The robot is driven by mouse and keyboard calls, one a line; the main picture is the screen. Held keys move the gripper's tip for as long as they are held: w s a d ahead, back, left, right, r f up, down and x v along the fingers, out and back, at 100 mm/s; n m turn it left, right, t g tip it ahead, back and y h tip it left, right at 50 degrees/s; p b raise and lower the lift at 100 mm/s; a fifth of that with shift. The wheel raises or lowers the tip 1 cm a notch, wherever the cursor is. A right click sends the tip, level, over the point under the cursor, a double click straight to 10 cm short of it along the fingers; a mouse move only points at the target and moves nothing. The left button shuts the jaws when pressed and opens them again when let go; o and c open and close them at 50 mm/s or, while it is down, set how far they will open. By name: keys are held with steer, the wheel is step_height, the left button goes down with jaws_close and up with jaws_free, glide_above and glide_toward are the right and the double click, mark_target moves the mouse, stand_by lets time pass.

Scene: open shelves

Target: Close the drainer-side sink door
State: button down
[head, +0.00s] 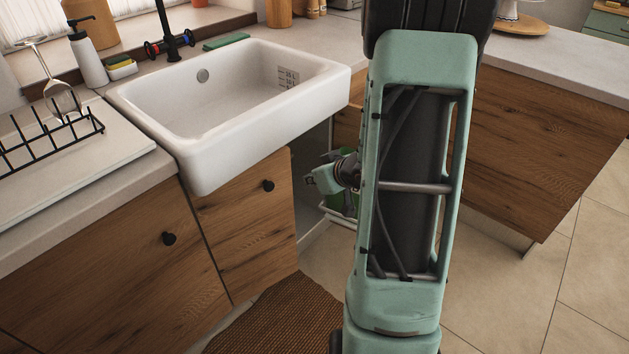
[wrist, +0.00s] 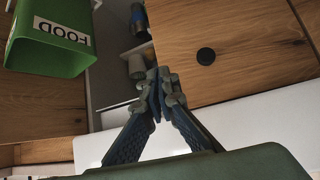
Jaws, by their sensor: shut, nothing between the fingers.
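The drainer-side sink door (head: 245,225) is a wooden panel with a round black knob, below the left part of the white sink (head: 255,140). It seems to stand slightly ajar; its exact angle is hard to tell. The door also shows in the wrist view (wrist: 240,40), with its knob right of centre. My gripper (head: 318,180) is in front of the open cabinet, just right of the door's free edge. In the wrist view its fingertips (wrist: 157,76) are together and empty, overlapping the door's edge. Whether they touch it is unclear.
A green bin (wrist: 50,45) labelled FOOD stands in the open right side of the cabinet. A wire drainer rack (head: 45,140) and a wine glass (head: 60,92) are on the left counter. A brown mat (head: 275,315) lies on the floor before the door.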

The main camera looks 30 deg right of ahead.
mark_target(289, 172)
steer(key=x, duration=0.3)
steer(key=w+r+b+x, duration=0.1)
steer(key=x, duration=0.1)
steer(key=b+x, duration=0.1)
steer(key=x, duration=0.2)
steer(key=shift+w+a, duration=0.1)
steer(key=shift+w, duration=0.75)
steer(key=shift+w+r, duration=0.1)
steer(key=shift+w, duration=0.15)
steer(key=w+p, duration=0.1)
steer(key=w, duration=0.1)
steer(key=w+p, duration=0.1)
steer(key=w, duration=0.2)
steer(key=w+a+p, duration=0.1)
steer(key=w+p, duration=0.1)
steer(key=shift+w+r, duration=0.1)
steer(key=shift+w, duration=0.1)
